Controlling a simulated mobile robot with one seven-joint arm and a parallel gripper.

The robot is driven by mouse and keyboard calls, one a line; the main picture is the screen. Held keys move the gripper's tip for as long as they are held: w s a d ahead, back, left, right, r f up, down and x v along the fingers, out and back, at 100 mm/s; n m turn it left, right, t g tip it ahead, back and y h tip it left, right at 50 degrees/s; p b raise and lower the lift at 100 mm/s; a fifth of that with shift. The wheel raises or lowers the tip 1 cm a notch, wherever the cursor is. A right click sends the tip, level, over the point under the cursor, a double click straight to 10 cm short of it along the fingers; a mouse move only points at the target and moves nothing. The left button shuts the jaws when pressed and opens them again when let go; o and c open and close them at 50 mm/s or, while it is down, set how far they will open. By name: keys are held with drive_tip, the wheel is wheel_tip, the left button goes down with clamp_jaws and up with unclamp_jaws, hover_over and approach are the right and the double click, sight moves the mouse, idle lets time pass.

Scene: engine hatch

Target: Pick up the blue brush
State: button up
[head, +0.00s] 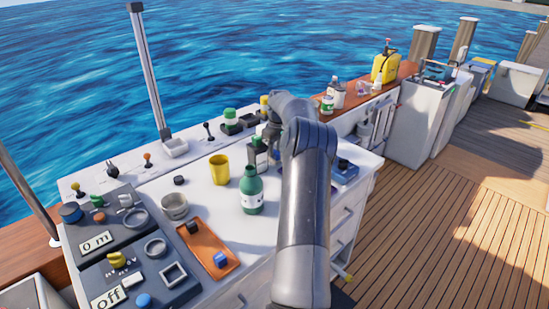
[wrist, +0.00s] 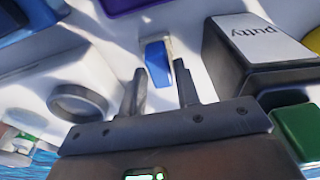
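A small blue piece with a pale end, which looks like the blue brush (wrist: 157,62), lies on the white surface in the wrist view. My gripper (wrist: 161,84) is open, with one finger on each side of the lower part of this blue piece as seen from the wrist. The fingers are apart and I see nothing held between them. I cannot tell how far the fingertips are above the surface. In the head view my own arm hides the brush and most of the gripper.
A dark container labelled putty (wrist: 265,50) stands close right of the fingers, with a green block (wrist: 300,130) near it. A grey ring (wrist: 80,103) is at left. The counter also holds a green bottle (head: 251,192), a yellow cup (head: 219,170) and an orange tray (head: 200,238).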

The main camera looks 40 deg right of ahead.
drive_tip(key=c, duration=0.6)
clamp_jaws()
drive_tip(key=shift+r, duration=0.1)
